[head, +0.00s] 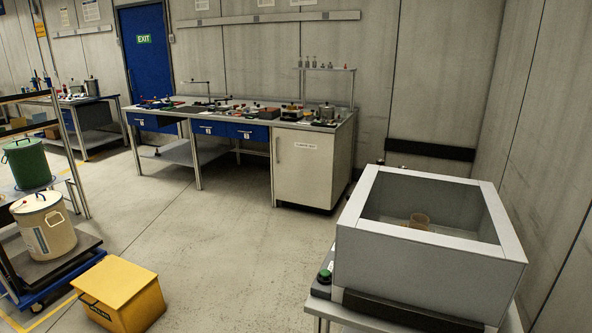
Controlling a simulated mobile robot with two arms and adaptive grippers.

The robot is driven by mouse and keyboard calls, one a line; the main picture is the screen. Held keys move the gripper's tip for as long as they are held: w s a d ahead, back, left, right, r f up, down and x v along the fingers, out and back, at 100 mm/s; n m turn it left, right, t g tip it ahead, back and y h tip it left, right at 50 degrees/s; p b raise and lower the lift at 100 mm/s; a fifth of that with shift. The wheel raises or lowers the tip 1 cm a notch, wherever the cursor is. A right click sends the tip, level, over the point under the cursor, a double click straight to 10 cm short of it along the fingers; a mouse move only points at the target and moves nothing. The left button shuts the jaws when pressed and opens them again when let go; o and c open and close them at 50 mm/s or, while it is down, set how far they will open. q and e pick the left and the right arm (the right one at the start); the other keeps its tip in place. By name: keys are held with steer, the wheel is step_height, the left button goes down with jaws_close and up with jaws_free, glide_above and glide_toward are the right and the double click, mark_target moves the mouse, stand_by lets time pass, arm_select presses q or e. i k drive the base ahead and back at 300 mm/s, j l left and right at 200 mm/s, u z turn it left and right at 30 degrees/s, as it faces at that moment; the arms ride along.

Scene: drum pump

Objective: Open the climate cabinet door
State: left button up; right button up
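A pale grey cabinet (309,175) stands under the right end of the long workbench. Its front door is shut. A thin upright handle (278,150) runs near the left edge of the door. A small white label (306,146) is on the door, but its text is too small to read for certain, so I cannot confirm that this is the climate cabinet. Neither of my grippers shows in the head view.
A grey-white box with an open or clear top (435,271) stands on a table at the near right. A yellow box (135,295) and a cart with a white drum (45,226) stand at the left. The floor (235,240) before the cabinet is clear.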

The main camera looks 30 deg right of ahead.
mark_target(305, 160)
steer(key=i+u, duration=0.35)
steer(key=i, duration=0.35)
steer(key=i+z, duration=0.2)
steer(key=i, duration=0.35)
steer(key=i+j+z, duration=0.2)
steer(key=i, duration=0.3)
steer(key=i+j+z, duration=0.15)
steer(key=i, duration=0.4)
steer(key=i+l+z, duration=0.25)
steer(key=i+z, duration=0.65)
steer(key=i, duration=0.15)
steer(key=i+j+z, duration=0.1)
steer(key=i+z, duration=0.35)
steer(key=i+j+u, duration=0.1)
steer(key=i+u, duration=0.3)
steer(key=i, duration=0.45)
steer(key=i+l+u, duration=0.15)
steer(key=i+u, duration=0.25)
steer(key=i, duration=0.4)
